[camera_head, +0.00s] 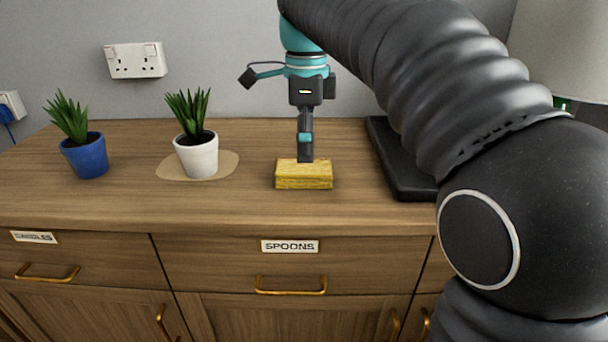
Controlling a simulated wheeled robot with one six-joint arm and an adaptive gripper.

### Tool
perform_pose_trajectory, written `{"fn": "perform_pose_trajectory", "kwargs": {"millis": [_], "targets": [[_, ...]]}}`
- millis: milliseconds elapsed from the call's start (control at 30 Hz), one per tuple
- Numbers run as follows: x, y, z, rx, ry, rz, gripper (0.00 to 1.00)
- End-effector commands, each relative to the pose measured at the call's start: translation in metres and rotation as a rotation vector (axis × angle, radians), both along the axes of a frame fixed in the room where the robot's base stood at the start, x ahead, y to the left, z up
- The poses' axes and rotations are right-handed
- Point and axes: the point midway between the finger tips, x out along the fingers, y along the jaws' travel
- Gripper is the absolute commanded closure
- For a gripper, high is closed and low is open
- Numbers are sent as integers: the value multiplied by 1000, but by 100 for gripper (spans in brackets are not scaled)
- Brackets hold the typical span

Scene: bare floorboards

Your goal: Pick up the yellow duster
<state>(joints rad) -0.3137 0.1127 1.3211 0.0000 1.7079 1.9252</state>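The yellow duster (304,179) is a small block lying flat on the wooden cabinet top, near its front edge and right of the white pot. My gripper (305,158) points straight down at the duster's top, with its fingers at or just behind the upper face. I see the gripper edge-on, so the gap between its fingers is hidden. I cannot tell whether the fingertips touch the duster.
A white pot with a plant (197,155) stands on a tan mat (228,163). A blue pot with a plant (86,158) is at the far left. A black tray-like object (397,165) lies to the right, partly behind my arm. The cabinet top (130,205) is clear in front.

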Motion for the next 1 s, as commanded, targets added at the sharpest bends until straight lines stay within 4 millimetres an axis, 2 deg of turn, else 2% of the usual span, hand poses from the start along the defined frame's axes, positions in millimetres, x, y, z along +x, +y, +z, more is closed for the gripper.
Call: {"fn": "perform_pose_trajectory", "kwargs": {"millis": [400,700,733,767,967,1000], "targets": [[5,3,-48,0,1,-1,2],[5,3,-52,0,-1,-1,2],[5,3,-52,0,0,-1,5],[5,3,-52,0,0,-1,12],[5,3,-52,0,0,-1,62],[5,3,-52,0,0,-1,64]]}}
